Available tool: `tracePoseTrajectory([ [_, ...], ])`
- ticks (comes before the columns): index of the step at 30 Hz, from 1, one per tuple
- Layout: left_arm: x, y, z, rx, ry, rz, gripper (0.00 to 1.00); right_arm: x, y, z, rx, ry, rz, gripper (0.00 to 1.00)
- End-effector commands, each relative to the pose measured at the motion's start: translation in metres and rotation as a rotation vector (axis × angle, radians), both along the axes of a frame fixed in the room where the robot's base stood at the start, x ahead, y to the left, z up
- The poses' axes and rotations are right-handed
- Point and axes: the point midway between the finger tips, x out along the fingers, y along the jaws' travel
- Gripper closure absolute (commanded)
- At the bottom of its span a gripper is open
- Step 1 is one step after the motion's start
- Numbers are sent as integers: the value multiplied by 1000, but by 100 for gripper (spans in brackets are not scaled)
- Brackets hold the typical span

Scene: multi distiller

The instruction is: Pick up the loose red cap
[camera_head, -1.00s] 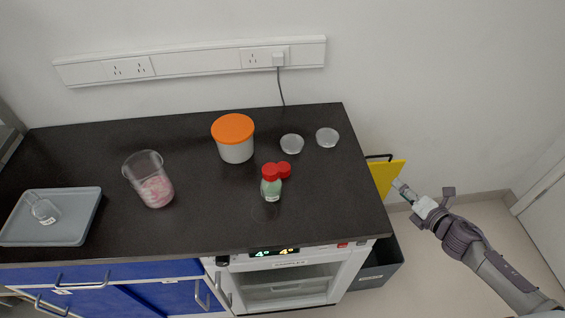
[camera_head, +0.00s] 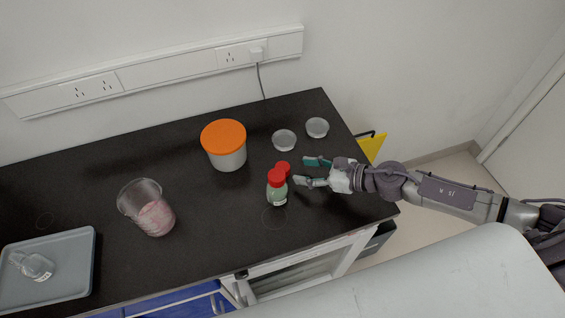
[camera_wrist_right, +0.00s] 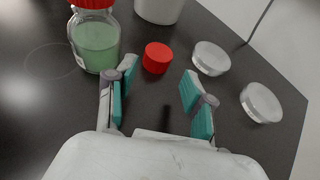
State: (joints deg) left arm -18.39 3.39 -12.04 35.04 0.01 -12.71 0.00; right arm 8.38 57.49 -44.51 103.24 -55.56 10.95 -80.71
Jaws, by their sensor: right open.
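The loose red cap (camera_head: 284,168) lies on the dark bench just behind the bottle, partly hidden by the bottle's own red lid in the head view. In the right wrist view the red cap (camera_wrist_right: 157,58) sits ahead of my fingers, roughly between their lines. The bottle (camera_head: 277,190) with pale green contents and a red lid stands beside it; it also shows in the right wrist view (camera_wrist_right: 96,45), close to the left finger. My right gripper (camera_head: 307,172) is open and empty, to the right of the cap, over the bench. My left gripper is not in view.
Two clear round dishes (camera_head: 284,140) (camera_head: 317,127) lie behind the gripper. A tub with an orange lid (camera_head: 224,150) stands behind the bottle. A beaker with pink contents (camera_head: 155,218) and a grey tray (camera_head: 78,280) with a flask are at the left.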

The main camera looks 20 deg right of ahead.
Motion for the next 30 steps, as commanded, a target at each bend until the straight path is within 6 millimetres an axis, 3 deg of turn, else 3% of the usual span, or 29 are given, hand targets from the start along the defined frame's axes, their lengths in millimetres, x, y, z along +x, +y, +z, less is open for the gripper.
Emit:
tracePoseTrajectory([
  [3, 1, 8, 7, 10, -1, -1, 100, 9, 10, -4, 1, 0, 0, 47],
  [8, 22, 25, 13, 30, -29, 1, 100, 14, 18, -7, 1, 1, -1, 47],
  [12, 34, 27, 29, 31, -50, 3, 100, 27, 35, -9, 4, 1, 0, 47],
  [18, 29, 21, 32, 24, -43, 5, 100, 41, 50, -21, 1, 1, 1, 47],
  [26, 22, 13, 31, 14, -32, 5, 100, 42, 51, -24, 0, 2, 1, 47],
  [30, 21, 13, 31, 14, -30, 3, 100, 42, 51, -24, 0, 2, 1, 69],
])
